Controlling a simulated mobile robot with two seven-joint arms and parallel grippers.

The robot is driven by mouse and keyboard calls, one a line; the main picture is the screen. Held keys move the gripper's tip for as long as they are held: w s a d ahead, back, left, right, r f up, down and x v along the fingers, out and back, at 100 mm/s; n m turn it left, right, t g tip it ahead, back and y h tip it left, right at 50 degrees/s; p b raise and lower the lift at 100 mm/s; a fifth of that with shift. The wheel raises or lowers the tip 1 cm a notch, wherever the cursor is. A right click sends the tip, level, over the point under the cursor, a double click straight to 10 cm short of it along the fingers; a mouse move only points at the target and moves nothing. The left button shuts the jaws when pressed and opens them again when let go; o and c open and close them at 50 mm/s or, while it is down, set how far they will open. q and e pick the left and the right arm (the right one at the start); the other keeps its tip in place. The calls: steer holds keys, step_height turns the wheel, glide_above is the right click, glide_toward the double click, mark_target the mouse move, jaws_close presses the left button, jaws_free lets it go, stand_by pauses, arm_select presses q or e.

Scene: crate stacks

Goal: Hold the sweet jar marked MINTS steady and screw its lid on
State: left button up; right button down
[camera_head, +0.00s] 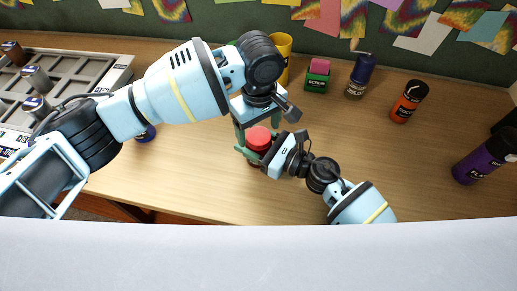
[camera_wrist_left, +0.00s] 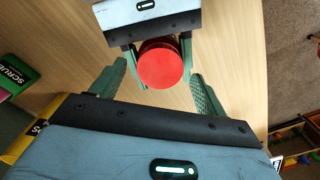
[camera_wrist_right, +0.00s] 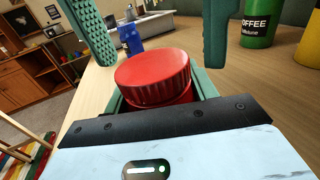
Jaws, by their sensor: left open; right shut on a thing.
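The jar's red lid (camera_head: 258,138) sits over the jar body at the front middle of the table. It also shows in the left wrist view (camera_wrist_left: 160,62) and, with its ribbed rim, in the right wrist view (camera_wrist_right: 153,75). A little of the red jar body (camera_wrist_right: 185,99) shows under it; the MINTS marking is hidden. My right gripper (camera_head: 262,152) is shut on the jar body from the side, below the lid. My left gripper (camera_head: 257,127) is open above, its green fingers either side of the lid and apart from it. I cannot tell how tightly the lid sits.
Behind stand a yellow container (camera_head: 283,43), a green-and-pink SCRUB item (camera_head: 317,80) and a dark blue bottle (camera_head: 359,77). To the right are an orange bottle (camera_head: 408,103) and a purple bottle (camera_head: 477,164). A compartment tray (camera_head: 118,75) lies at left. The table between them is clear.

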arm_select(q)
steer(key=shift+f, duration=0.65)
steer(key=shift+c, duration=0.3)
steer(key=c, duration=0.9)
steer(key=o, duration=1.1)
steer(key=shift+r, duration=0.1)
step_height(320, 180, up, 12)
steer(key=shift+f, duration=0.1)
arm_select(e)
steer(key=shift+c, duration=2)
jaws_free()
